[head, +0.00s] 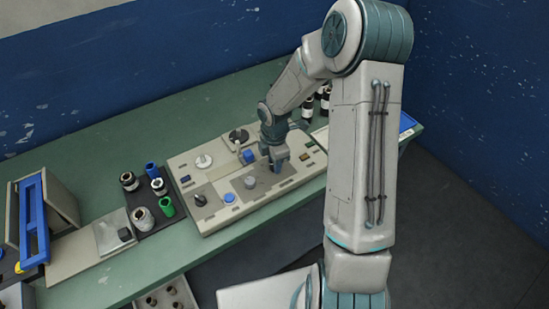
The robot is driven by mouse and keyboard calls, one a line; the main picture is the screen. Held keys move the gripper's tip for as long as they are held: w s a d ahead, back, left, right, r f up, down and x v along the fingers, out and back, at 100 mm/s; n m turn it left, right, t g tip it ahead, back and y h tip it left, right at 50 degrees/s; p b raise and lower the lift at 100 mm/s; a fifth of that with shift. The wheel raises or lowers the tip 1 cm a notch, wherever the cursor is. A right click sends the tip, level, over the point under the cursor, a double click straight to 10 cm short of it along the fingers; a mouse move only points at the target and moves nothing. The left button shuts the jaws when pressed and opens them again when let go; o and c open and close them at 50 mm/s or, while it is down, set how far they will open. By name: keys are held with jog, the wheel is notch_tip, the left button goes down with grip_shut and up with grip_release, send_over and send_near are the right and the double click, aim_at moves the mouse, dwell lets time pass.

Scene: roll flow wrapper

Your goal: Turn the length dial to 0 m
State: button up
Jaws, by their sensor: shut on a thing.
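A beige control panel (222,211) lies on the green bench and carries several knobs and buttons. My gripper (277,168) points down over the right half of the panel, low at its surface. It is shut on a small dial there, which the fingers and wrist hide almost wholly. I cannot read any scale, label or pointer at this distance, so the dial's setting cannot be told. Other controls in view are a white round knob (203,161), a black knob (200,200), a grey knob (250,182) and a blue button (229,198).
A dark tray (150,226) with several black, blue and green cylinders stands left of the panel. A blue-framed machine (34,216) is at the far left. More dark bottles (308,106) stand behind my arm. A black disc (239,136) is at the panel's back edge.

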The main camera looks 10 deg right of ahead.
jog(key=shift+r+n+p, duration=0.1)
jog(key=shift+n+p, duration=0.2)
jog(key=shift+n, duration=0.4)
jog(key=o, duration=1)
notch_tip(320, 180, up, 14)
jog(key=shift+f, duration=0.15)
